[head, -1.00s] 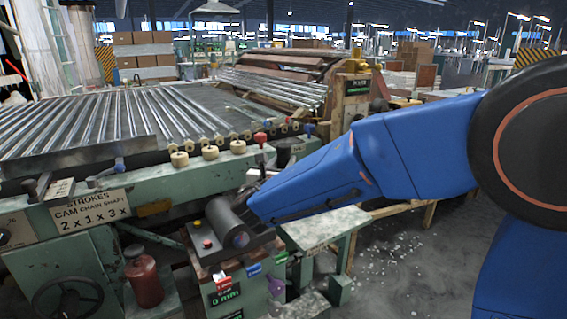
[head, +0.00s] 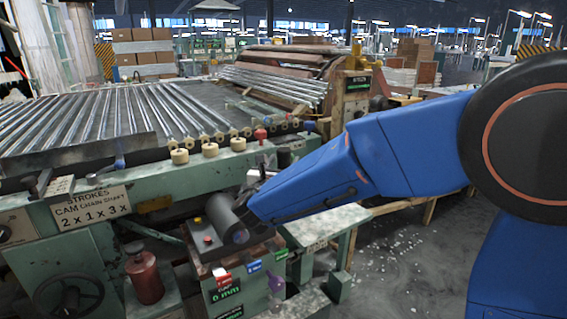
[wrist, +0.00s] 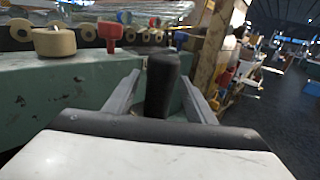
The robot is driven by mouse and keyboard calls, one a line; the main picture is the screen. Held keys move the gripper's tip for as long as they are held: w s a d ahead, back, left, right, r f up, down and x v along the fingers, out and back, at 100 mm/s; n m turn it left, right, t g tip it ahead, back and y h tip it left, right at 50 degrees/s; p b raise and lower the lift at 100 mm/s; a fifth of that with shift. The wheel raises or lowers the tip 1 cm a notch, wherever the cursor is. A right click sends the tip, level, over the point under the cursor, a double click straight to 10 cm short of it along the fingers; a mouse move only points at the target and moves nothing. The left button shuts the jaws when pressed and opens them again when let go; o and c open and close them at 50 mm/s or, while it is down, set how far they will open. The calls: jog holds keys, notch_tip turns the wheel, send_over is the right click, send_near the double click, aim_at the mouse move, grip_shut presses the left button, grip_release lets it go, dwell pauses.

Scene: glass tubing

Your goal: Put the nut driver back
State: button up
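In the wrist view a black rounded handle (wrist: 162,85) stands upright between the two grey fingers of my gripper (wrist: 161,76). It may be the nut driver's handle; its shaft and lower end are not visible. The right fingertip seems to meet it, and a thin gap shows at the left one, so a firm hold cannot be made out. In the head view my gripper (head: 256,183) is beside the green machine rail, small and mostly hidden by my blue arm. A purple tool-like shape (head: 275,281) shows at the front of the labelled stand, blurred.
The green machine rail (head: 180,183) carries beige knobs (head: 210,149) and a red-topped piece (head: 260,135). Below my gripper is a stand (head: 243,287) with red, blue and green labels and a dark cylinder (head: 225,216). A small green table (head: 325,225) stands right; floor beyond is open.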

jog(key=shift+r, duration=0.55)
jog(key=s+a, duration=0.2)
jog(key=s, duration=0.9)
jog(key=shift+s+a, duration=0.15)
jog(key=shift+s, duration=0.25)
